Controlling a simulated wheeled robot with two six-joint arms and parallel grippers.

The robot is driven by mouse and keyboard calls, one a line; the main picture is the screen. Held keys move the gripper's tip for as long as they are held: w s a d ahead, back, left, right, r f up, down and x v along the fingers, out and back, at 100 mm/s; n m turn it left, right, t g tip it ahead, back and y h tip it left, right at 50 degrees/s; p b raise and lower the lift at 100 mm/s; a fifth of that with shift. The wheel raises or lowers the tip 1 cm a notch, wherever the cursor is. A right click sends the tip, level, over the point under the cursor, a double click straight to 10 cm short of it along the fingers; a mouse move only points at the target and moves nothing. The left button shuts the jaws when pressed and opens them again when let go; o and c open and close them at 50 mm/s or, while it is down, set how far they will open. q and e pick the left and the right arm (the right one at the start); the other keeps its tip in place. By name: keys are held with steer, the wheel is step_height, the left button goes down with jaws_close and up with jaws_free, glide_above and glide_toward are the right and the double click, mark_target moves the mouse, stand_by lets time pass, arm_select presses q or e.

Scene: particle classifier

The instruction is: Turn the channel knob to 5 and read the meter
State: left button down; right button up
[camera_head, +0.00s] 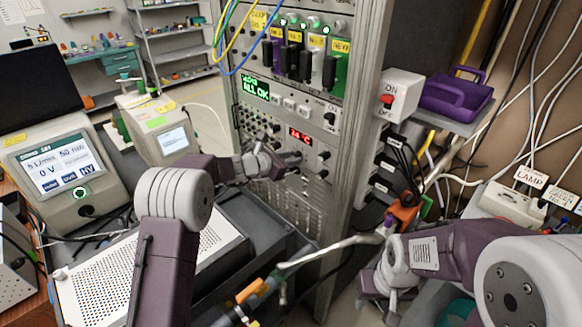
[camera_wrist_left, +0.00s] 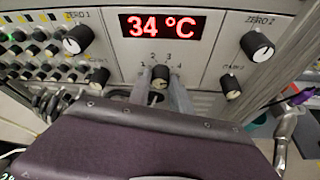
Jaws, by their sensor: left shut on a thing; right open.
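A small knob (camera_wrist_left: 160,76) with numbers around it sits on the panel below a red display (camera_wrist_left: 158,25) in the left wrist view. The digits 1, 2, 3 and 4 show; a 5 cannot be made out, and the pointer's setting is unclear. The display reads 34 °C and also shows in the head view (camera_head: 300,136), too small to read surely. My left gripper (camera_wrist_left: 161,82) has its fingers on both sides of the knob, shut on it; in the head view it is at the rack panel (camera_head: 281,168). My right gripper (camera_head: 381,291) is open, low at the right, away from the panel.
Nearby knobs are ZERO 1 (camera_wrist_left: 78,40), ZERO 2 (camera_wrist_left: 257,45) and the lower left (camera_wrist_left: 97,78) and right (camera_wrist_left: 230,87) ones. A green display (camera_head: 256,88) reads ALL OK. An ON/OFF switch box (camera_head: 398,92) and hanging cables stand right of the panel.

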arm_select(q)
steer(key=shift+s+d+f+m+t+y+b, duration=0.1)
steer(key=shift+m+t+y+b, duration=0.6)
steer(key=shift+b, duration=2.1)
steer(key=shift+s+d+m+t+h+b, duration=0.1)
steer(key=shift+m+t+b, duration=0.2)
steer(key=shift+m+b, duration=1.65)
steer(key=shift+f+m+t+y+b, duration=0.1)
steer(key=shift+t+y+b, duration=0.35)
steer(key=shift+b, duration=3.15)
steer(key=shift+r, duration=0.1)
steer(key=c, duration=1.2)
jaws_free()
steer(key=shift+o, duration=0.2)
steer(key=b+v, duration=0.1)
steer(key=v, duration=0.8)
